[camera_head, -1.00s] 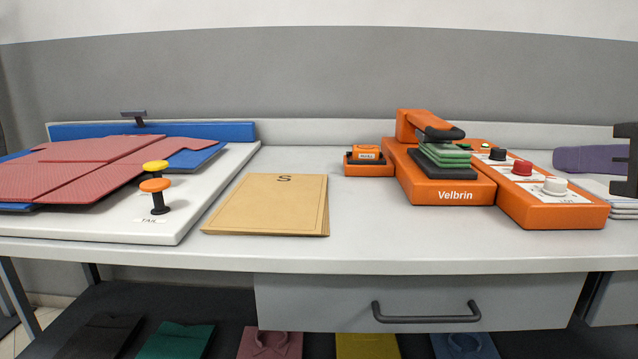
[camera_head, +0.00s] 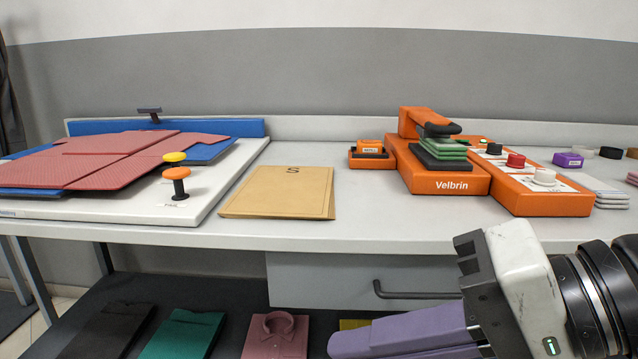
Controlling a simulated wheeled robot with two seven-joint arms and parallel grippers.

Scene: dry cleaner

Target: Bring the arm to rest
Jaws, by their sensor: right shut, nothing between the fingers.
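My right gripper (camera_head: 345,342) is at the lower right, in front of the table's front edge and drawer. Its long purple fingers point left and lie together, shut, with nothing held between them. Its white and black wrist (camera_head: 522,285) and part of my right arm come in from the right edge. The fingers and wrist hide part of the drawer and of the shelf below. My left gripper is not in view.
The table (camera_head: 300,232) holds a folding board (camera_head: 230,180) with a red shirt (camera_head: 110,160), a brown folder (camera_head: 280,192), and an orange Velbrin press (camera_head: 450,183) with a knob panel (camera_head: 540,200). The drawer handle (camera_head: 415,292) sticks out near my wrist. Folded shirts (camera_head: 275,337) lie below.

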